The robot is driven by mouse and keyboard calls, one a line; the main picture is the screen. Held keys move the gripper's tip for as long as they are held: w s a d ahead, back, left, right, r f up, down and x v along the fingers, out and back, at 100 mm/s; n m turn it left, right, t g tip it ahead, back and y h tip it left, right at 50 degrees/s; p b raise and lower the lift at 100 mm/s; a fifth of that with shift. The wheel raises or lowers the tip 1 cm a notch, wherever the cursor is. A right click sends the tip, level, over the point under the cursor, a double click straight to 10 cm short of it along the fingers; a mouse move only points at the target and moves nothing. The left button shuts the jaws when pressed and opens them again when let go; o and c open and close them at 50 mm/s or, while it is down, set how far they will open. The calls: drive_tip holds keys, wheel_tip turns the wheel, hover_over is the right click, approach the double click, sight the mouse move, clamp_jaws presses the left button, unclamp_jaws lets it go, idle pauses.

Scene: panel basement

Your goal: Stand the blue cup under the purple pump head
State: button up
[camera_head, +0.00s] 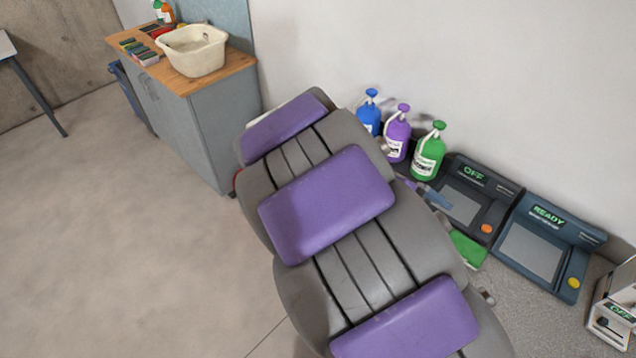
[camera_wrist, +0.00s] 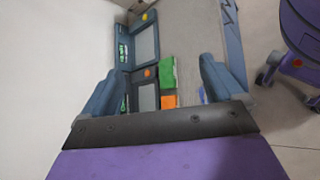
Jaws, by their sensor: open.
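The purple pump head (camera_head: 403,108) tops a white-labelled purple bottle (camera_head: 397,138) against the wall in the head view. A blue pump bottle (camera_head: 368,114) stands to its left and a green one (camera_head: 429,152) to its right. My arm hides the counter in front of them. I cannot make out a blue cup in either view. My gripper (camera_wrist: 160,90) is open in the wrist view, its two blue-grey fingers wide apart with nothing visibly held between them. In the head view it is mostly hidden behind my arm.
Right of the bottles are a dark device reading OFF (camera_head: 468,203) and another reading READY (camera_head: 545,245). A green block (camera_head: 468,248) lies before them; an orange block (camera_wrist: 169,102) shows in the wrist view. A cabinet with a cream basin (camera_head: 193,50) stands back left. Left floor is clear.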

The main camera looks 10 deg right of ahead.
drive_tip(key=w+a+f+n+t+h, duration=0.3)
drive_tip(key=w+n+t, duration=0.15)
drive_tip(key=w, duration=0.45)
drive_tip(key=w+a+f+n+t+h, duration=0.35)
drive_tip(key=w+n, duration=0.25)
drive_tip(key=w, duration=0.3)
drive_tip(key=w+a+f+n+t+y+b, duration=0.1)
drive_tip(key=w+a+f+n+t+y, duration=0.2)
drive_tip(key=a+f+n+t, duration=0.45)
drive_tip(key=w+a+f+n+t+y, duration=0.2)
drive_tip(key=w+a+f+n, duration=0.25)
drive_tip(key=a+f, duration=0.65)
drive_tip(key=shift+n, duration=0.25)
drive_tip(key=b+x, duration=0.3)
drive_tip(key=x, duration=0.7)
drive_tip(key=shift+w+d+f, duration=0.15)
drive_tip(key=shift+w+d, duration=0.1)
drive_tip(key=shift+d, duration=0.1)
drive_tip(key=shift+r+b+x, duration=0.2)
drive_tip(key=shift+b+x, duration=0.6)
drive_tip(key=shift+x, duration=2.15)
drive_tip(key=shift+w+a, duration=0.1)
drive_tip(key=shift+a, duration=0.05)
